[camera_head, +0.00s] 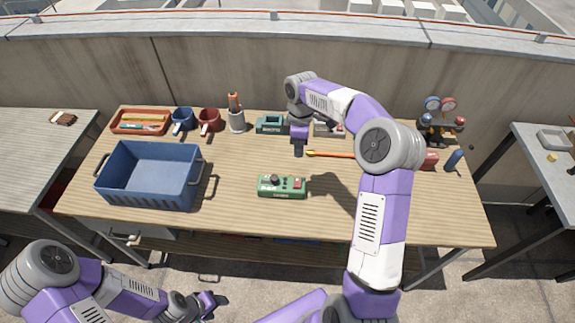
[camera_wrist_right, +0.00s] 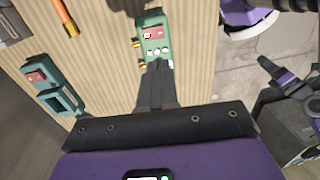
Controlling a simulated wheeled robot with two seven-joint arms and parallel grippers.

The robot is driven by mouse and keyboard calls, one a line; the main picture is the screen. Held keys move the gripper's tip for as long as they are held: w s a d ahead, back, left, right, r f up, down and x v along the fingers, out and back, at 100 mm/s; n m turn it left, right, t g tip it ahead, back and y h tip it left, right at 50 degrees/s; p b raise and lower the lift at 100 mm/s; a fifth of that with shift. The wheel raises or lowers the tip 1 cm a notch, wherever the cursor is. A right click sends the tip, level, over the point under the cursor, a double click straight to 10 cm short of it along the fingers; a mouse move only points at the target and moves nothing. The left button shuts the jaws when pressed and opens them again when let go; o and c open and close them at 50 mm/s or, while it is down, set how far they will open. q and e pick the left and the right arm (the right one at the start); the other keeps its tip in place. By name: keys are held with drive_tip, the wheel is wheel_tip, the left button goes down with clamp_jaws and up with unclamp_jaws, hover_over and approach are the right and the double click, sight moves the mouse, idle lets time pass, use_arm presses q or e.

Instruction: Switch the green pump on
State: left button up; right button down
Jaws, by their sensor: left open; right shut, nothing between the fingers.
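The green pump (camera_head: 282,187) stands on the wooden workbench, near the middle. In the right wrist view a green unit with a red part and brass fittings (camera_wrist_right: 155,38) lies just beyond the fingertips. My right gripper (camera_head: 299,152) points down behind the pump in the head view, shut and empty; its dark fingers also show in the right wrist view (camera_wrist_right: 157,72). Whether they touch anything is unclear. My left gripper (camera_head: 212,300) is open and empty, low in front of the bench.
A blue crate (camera_head: 150,175) stands left of the pump. Behind are an orange tray (camera_head: 140,121), mugs (camera_head: 209,121), a tool cup (camera_head: 237,118) and a teal device (camera_head: 271,124). An orange-handled tool (camera_head: 330,154) lies behind the pump. Gauges (camera_head: 440,120) stand at right.

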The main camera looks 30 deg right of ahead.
sight(297, 186)
drive_tip(key=f+b, duration=0.1)
drive_tip(key=f, duration=0.3)
drive_tip(key=s+f+b, duration=0.1)
drive_tip(key=f, duration=0.4)
drive_tip(key=a+f+b, duration=0.1)
drive_tip(key=f, duration=0.3)
drive_tip(key=shift+s+f, duration=0.35)
drive_tip(key=shift+s, duration=0.05)
